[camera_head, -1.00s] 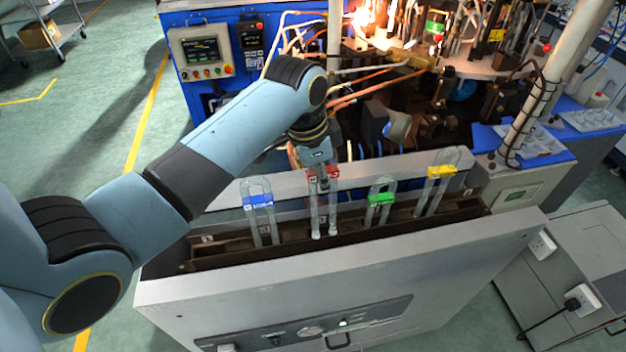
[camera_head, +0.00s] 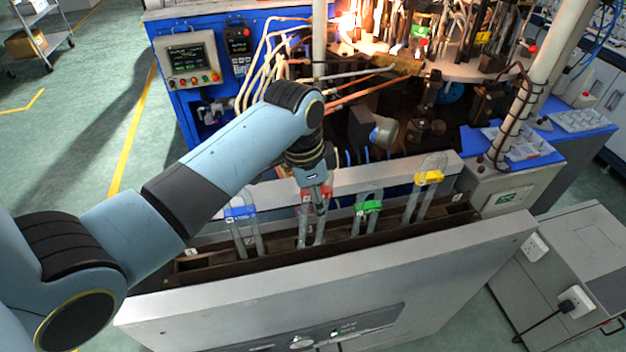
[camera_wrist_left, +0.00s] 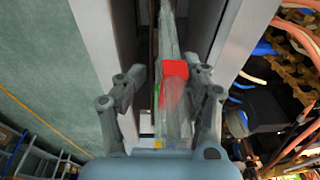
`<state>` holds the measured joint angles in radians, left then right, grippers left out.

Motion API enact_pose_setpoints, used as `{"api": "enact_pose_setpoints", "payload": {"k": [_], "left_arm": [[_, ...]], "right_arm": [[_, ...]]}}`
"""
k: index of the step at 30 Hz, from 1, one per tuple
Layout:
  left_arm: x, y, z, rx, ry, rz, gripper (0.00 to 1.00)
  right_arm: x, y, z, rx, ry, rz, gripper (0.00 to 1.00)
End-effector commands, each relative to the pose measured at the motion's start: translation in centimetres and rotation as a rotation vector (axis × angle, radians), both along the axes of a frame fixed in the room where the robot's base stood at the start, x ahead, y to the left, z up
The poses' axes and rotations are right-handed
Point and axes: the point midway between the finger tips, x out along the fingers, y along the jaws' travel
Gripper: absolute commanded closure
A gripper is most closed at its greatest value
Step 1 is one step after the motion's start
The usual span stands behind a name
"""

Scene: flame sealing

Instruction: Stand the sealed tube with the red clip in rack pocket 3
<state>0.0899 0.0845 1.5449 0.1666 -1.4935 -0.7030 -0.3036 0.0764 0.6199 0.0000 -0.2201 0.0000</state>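The sealed tube, clear glass with a red clip (camera_head: 328,191), stands roughly upright over the long brown rack (camera_head: 280,250), between the blue-clip and green-clip tubes. Its lower part runs down to the rack slot; I cannot tell whether it is seated. In the left wrist view the red clip (camera_wrist_left: 174,69) lies between my fingertips. My left gripper (camera_head: 318,199) is at the clip, closed in around the tube, with one finger partly covering it in the head view. Pocket 3 itself cannot be made out. My right gripper is not in view.
A blue-clip tube (camera_head: 241,213) stands to the left; green-clip (camera_head: 367,207) and yellow-clip (camera_head: 428,178) tubes stand to the right. A pale front panel (camera_head: 350,273) and a back wall border the rack. The blue machine with flames (camera_head: 347,22) is behind.

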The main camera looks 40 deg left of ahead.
Motion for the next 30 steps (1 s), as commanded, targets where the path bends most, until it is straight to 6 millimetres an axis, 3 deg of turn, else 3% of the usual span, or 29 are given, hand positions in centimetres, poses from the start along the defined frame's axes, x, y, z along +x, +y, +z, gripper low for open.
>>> {"api": "enact_pose_setpoints", "payload": {"k": [1, 7, 12, 17, 24, 30], "left_arm": [[-0.9, 0.1, -1.0, 0.001, 0.022, 0.001, 0.56], [-0.6, 0.3, -0.7, 0.006, 0.014, 0.001, 0.56], [-0.6, 0.4, 0.0, 0.009, 0.011, 0.000, 0.56], [-0.8, 0.6, 2.7, 0.009, 0.007, 0.000, 0.56], [-1.4, 1.0, 7.9, 0.007, 0.010, -0.002, 0.56], [-1.7, 1.1, 10.5, 0.005, 0.014, -0.002, 0.56]], "right_arm": [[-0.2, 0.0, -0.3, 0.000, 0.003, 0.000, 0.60], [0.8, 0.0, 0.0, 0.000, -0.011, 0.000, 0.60], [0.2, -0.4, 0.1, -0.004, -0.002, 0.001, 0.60], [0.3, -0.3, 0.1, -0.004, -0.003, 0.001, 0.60], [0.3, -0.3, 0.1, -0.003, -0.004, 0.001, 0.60], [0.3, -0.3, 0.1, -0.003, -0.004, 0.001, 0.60]]}}
